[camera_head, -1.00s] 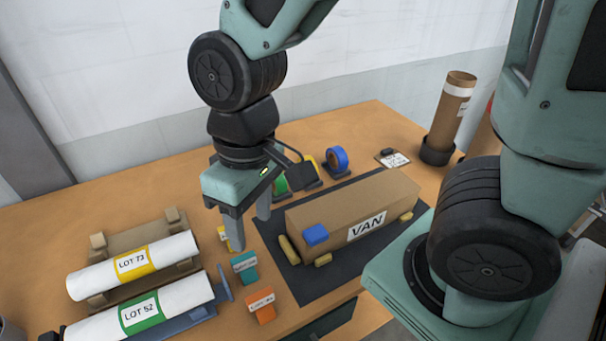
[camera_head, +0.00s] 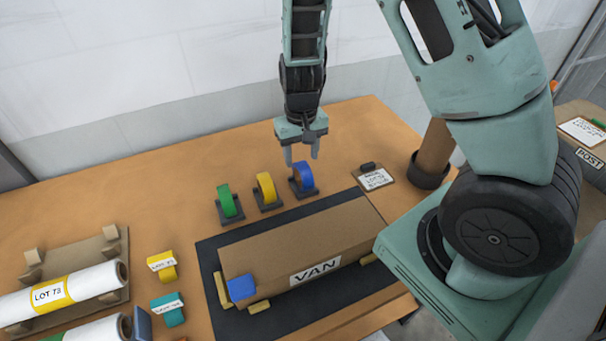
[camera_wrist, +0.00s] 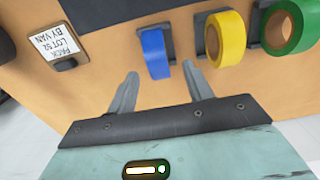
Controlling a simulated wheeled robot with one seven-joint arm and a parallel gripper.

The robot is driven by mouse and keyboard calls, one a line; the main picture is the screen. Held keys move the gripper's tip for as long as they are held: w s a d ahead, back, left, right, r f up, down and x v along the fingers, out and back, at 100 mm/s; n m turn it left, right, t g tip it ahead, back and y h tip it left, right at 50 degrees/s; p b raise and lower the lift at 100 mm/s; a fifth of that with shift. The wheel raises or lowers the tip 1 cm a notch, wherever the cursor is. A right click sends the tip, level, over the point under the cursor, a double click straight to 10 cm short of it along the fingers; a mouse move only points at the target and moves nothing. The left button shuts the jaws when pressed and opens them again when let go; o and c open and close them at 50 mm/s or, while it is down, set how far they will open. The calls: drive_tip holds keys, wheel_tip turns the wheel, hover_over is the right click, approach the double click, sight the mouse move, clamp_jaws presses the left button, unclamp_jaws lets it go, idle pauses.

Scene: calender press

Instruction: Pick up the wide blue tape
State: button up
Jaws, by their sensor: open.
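The wide blue tape (camera_head: 304,177) is a roll standing on edge in a small dark holder on the wooden table, at the right end of a row of three rolls. In the wrist view the blue tape (camera_wrist: 155,53) shows beyond and between my fingertips. My gripper (camera_head: 302,156) points down above the blue tape in the head view, its fingers open and empty. In the wrist view my gripper's fingertips (camera_wrist: 160,70) lie on either side of the roll's line, apart from it as far as I can tell.
A yellow tape (camera_head: 266,188) and a green tape (camera_head: 228,201) stand in holders to the left. A clipboard (camera_head: 375,179) lies to the right. A long box marked VAN (camera_head: 290,245) rests on a dark mat (camera_head: 208,262) in front. A brown tube (camera_head: 435,150) stands further right.

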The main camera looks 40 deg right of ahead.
sight(303, 177)
wheel_tip(303, 177, down, 3)
drive_tip(key=shift+r, duration=0.1)
drive_tip(key=shift+s+d+f+p, duration=0.1)
drive_tip(key=shift+f+p, duration=0.15)
drive_tip(key=shift+f, duration=0.65)
drive_tip(key=shift+s+a+f+p, duration=0.1)
drive_tip(key=shift+f+p, duration=0.2)
drive_tip(key=shift+f, duration=0.6)
drive_tip(key=shift+s+d+f+p, duration=0.1)
drive_tip(key=shift+f+p, duration=0.15)
drive_tip(key=shift+f, duration=0.65)
drive_tip(key=c, duration=1.1)
